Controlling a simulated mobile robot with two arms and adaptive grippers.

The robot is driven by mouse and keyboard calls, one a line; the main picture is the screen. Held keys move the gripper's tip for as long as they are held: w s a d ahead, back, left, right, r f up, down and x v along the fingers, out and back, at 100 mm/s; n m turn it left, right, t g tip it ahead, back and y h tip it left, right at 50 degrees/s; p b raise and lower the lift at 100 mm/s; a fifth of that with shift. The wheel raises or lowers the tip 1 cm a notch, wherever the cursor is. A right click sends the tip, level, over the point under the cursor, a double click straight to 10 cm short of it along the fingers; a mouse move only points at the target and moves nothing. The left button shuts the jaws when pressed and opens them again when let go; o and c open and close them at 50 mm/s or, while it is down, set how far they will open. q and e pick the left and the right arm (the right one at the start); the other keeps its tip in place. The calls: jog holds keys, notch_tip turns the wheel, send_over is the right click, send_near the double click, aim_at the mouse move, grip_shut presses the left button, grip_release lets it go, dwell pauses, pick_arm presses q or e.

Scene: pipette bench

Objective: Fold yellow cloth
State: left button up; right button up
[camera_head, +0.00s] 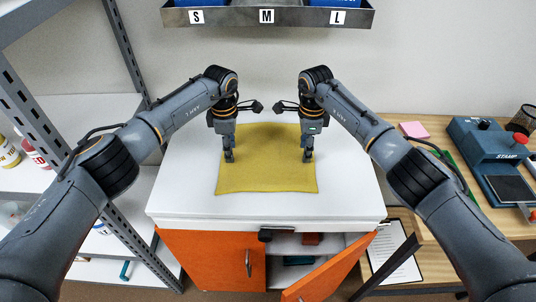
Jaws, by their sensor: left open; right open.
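The yellow cloth (266,172) lies spread flat on the white cabinet top (180,197). My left gripper (229,157) points down over the cloth's left part, close to its left edge. My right gripper (307,156) points down over the cloth's right part, close to its right edge. Both grippers are open with nothing seen between the fingers. I cannot tell whether the fingertips touch the cloth. The grippers and wrists hide parts of the cloth's far left and far right areas.
A metal rack (266,17) labelled S, M, L hangs above the back. Orange cabinet doors (215,258) are below, the right one ajar. A metal shelf (70,98) stands left. A wooden table (500,222) with a stamp machine (488,145) stands right. The white top around the cloth is clear.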

pick_arm(q)
jog(key=shift+c, duration=0.4)
pick_arm(e)
jog(key=shift+f, duration=0.1)
jog(key=shift+c, duration=0.3)
pick_arm(q)
jog(key=shift+s+f, duration=0.1)
grip_shut()
pick_arm(e)
jog(key=shift+s+f, duration=0.1)
grip_shut()
jog(key=shift+d, duration=0.1)
